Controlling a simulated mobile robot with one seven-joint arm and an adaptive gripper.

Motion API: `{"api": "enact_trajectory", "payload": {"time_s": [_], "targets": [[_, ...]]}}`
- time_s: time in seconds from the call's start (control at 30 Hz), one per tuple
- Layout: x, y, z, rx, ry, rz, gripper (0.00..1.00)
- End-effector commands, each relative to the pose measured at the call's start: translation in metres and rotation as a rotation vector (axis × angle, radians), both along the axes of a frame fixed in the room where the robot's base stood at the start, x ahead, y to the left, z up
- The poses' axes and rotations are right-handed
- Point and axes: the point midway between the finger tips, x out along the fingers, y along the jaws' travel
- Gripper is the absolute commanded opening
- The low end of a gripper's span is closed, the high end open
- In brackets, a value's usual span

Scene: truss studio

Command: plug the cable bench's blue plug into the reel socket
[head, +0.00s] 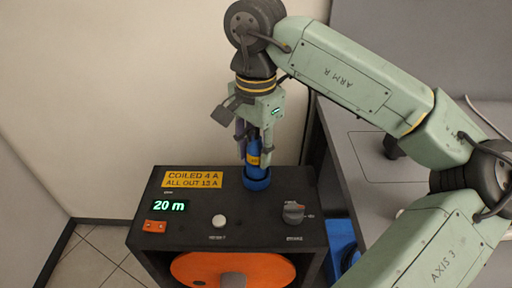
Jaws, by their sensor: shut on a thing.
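The blue plug (253,153) is upright, with a small yellow label on its side. My gripper (254,135) points down and is shut on it. The reel socket (257,182) is a round blue collar at the back of the black reel box's top (205,205). The plug is directly over the collar, and its lower end meets or enters the collar's opening. I cannot tell how deep it sits, as the rim hides the plug's tip.
The box top has a yellow sign (193,179), a green "20 m" display (170,206), an orange switch (155,227), a white button (218,221) and a dark knob (293,213). An orange reel (232,268) shows in front. A grey bench (375,160) stands right, beneath my arm.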

Motion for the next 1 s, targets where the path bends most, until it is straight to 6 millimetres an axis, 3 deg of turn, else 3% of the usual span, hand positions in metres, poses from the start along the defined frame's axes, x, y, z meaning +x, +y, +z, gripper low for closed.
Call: {"api": "enact_trajectory", "payload": {"time_s": [1.0], "targets": [[0.0, 0.0, -0.021, 0.0, 0.0, 0.0, 0.0]]}}
